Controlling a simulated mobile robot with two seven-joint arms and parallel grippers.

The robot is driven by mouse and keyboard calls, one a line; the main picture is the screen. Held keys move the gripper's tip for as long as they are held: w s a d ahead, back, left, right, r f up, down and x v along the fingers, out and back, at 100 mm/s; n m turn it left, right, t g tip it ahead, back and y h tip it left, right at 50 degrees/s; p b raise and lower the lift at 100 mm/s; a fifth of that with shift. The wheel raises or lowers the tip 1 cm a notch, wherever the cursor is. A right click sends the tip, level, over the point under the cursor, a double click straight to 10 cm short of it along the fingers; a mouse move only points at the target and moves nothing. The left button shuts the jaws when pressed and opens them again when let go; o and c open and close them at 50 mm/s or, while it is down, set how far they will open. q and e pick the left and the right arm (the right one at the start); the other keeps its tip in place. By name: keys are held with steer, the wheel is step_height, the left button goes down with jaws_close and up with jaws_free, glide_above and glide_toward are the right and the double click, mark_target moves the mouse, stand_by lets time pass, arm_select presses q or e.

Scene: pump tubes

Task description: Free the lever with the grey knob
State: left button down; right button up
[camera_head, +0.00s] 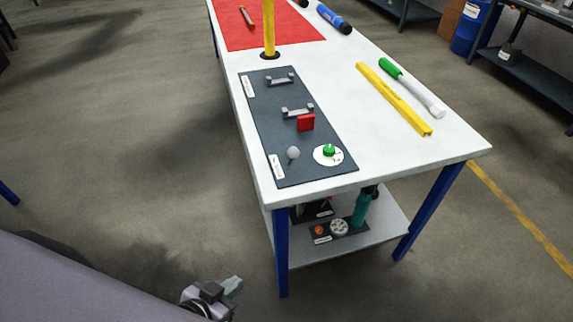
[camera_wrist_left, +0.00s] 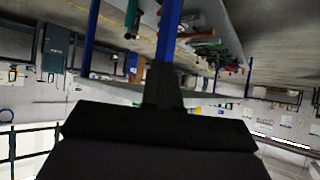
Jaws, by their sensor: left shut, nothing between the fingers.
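The lever with the grey knob (camera_head: 293,153) stands near the front end of a dark panel (camera_head: 272,132) on the white table. A green dial on a white disc (camera_head: 329,154) is to its right, and a red block (camera_head: 305,122) stands behind it. My left gripper (camera_head: 233,284) is low at the bottom of the head view, over the floor, left of the table's front leg and well apart from the lever. It is shut and empty. The left wrist view shows its dark fingers (camera_wrist_left: 162,88) together. My right gripper is not in view.
The white table (camera_head: 440,150) has blue legs and a lower shelf (camera_head: 380,220) holding a teal bottle (camera_head: 361,209). On top lie a yellow bar (camera_head: 393,97) and a green-and-white tool (camera_head: 412,87). A yellow post (camera_head: 269,30) rises behind the panel.

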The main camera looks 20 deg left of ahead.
mark_target(289, 157)
arm_select(q)
steer(key=shift+d, duration=0.15)
stand_by(0.3)
steer(key=w+r+n+t+b, duration=0.2)
steer(key=w+r+n+t, duration=0.1)
steer(key=w+r+n, duration=0.2)
steer(key=w+d+r+n+t+h+b, duration=0.1)
steer(key=w+r+n+t, duration=0.3)
steer(key=r+n, duration=0.5)
steer(key=w+n+b, duration=0.1)
steer(key=n, duration=0.3)
steer(key=shift+w+r, duration=0.15)
steer(key=shift+w, duration=0.1)
steer(key=w, duration=0.4)
steer(key=w+d, duration=0.1)
steer(key=w, duration=0.4)
steer(key=w+d, duration=0.1)
steer(key=w, duration=0.3)
steer(key=shift+w+d+p, duration=0.25)
steer(key=shift+w+p, duration=0.05)
steer(key=shift+w, duration=0.1)
steer(key=shift+w+n, duration=0.15)
steer(key=shift+n, duration=0.15)
